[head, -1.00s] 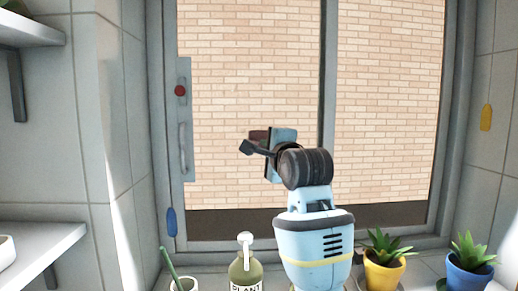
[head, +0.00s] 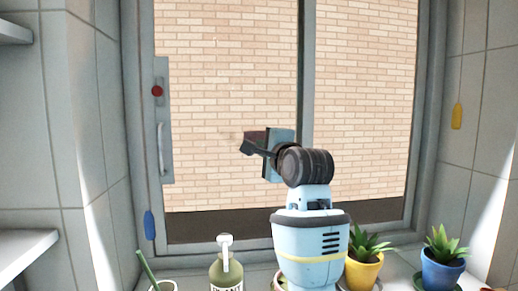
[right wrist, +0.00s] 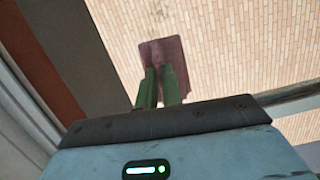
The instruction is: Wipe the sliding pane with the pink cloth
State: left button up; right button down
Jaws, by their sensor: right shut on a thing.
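The sliding pane (head: 220,80) is the left glass panel of the window, with a brick wall behind it. My right gripper (head: 252,146) is in front of its right part. It is shut on the pink cloth, which looks dark in the head view (head: 257,137). In the right wrist view the cloth (right wrist: 160,50) is a dull pink patch between the green fingertips (right wrist: 162,80), against the pane. I cannot tell whether it touches the glass. A faint brownish smudge (head: 228,135) shows left of the cloth. My left gripper is not in view.
A handle plate with a red button (head: 157,91) is on the window's left side. On the sill stand a green plant bottle (head: 227,270), a yellow pot (head: 363,272) and a blue pot (head: 441,272). A shelf (head: 25,250) juts in at left.

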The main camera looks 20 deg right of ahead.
jog(key=shift+a, duration=0.1)
jog(key=shift+w+a, duration=0.3)
jog(key=shift+a, duration=0.6)
jog(key=shift+w+a, duration=0.25)
jog(key=shift+a, duration=0.65)
jog(key=shift+a, duration=0.15)
jog(key=shift+w+a, duration=0.3)
jog(key=shift+a, duration=0.55)
jog(key=shift+w+a, duration=0.25)
jog(key=shift+a, duration=0.55)
jog(key=a, duration=0.2)
jog(key=w+a, duration=0.1)
jog(key=shift+a, duration=0.35)
